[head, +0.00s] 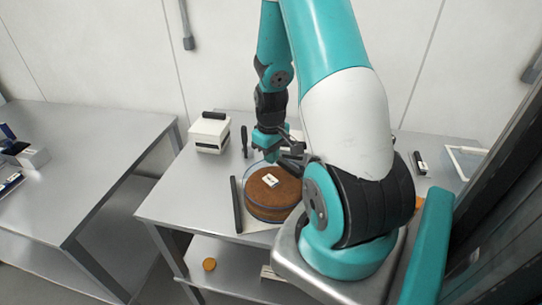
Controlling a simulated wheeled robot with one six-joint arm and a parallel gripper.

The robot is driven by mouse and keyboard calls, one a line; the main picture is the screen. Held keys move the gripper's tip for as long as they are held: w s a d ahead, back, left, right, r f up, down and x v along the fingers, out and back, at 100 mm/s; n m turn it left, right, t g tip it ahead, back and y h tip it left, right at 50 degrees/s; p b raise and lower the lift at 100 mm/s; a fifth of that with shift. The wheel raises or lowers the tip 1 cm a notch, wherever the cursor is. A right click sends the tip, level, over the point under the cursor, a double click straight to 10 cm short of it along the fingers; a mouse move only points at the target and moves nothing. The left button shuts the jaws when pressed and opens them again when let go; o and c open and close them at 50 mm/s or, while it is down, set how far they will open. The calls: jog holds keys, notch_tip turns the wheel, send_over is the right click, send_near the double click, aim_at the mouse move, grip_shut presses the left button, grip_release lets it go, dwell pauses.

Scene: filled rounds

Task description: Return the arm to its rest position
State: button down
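My arm, teal, white and black, rises from its base at the lower right and bends over at the top of the head view. My gripper (285,160) hangs down just above the back right of a round, clear-walled container (247,190) filled with brown material. A small white piece with a dark mark (270,180) lies on top of the fill. The gripper looks apart from that piece. Its fingertips are small and partly hidden by my arm, so I cannot tell whether it is open or shut.
A white box with a black handle (209,133) stands at the table's back left. A dark bar (237,205) lies left of the container. A white tray (466,161) and a small black item (420,163) are at the right. Another metal table (90,150) stands left, across a gap.

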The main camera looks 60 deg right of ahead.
jog(key=shift+r, duration=0.15)
dwell(0.4)
jog(key=w+a+r+n+t+y+b, duration=0.1)
jog(key=w+a+r+n+b, duration=0.15)
jog(key=a, duration=0.65)
jog(key=w+a+r+n+y+b, duration=0.1)
jog(key=w+a+r+b, duration=0.2)
jog(key=a, duration=0.6)
jog(key=s+a+r+n+y+b, duration=0.1)
jog(key=s+a+r+n+b, duration=0.1)
jog(key=s+a, duration=0.5)
jog(key=s+a+r+n+g+y+b, duration=0.1)
jog(key=s+a+r+n+b, duration=0.2)
jog(key=s+a, duration=0.5)
jog(key=shift+s+a+r+b, duration=0.2)
jog(key=shift+a+b, duration=0.55)
jog(key=shift+a, duration=0.3)
